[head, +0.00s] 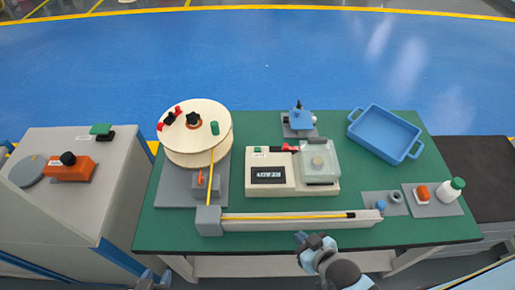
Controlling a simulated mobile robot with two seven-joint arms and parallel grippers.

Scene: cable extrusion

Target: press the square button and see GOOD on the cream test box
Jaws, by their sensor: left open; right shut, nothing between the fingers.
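The cream test box (292,188) sits on the green table. Its dark display (268,174) has white letters that seem to read READY. A small green and white patch (259,152) is at the box's back left corner; I cannot tell whether it is the square button. A red clip-like part (286,148) is at its back edge and a clear cover (319,161) is on its right side. My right gripper (314,240) is shut and empty at the table's front edge, in front of the box and apart from it. My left gripper (155,279) is open at the bottom edge, left of the table.
A long grey channel (285,226) with a yellow cable lies between my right gripper and the box. A cream cable reel (204,145) stands left of the box. A blue tray (382,133) is at the back right.

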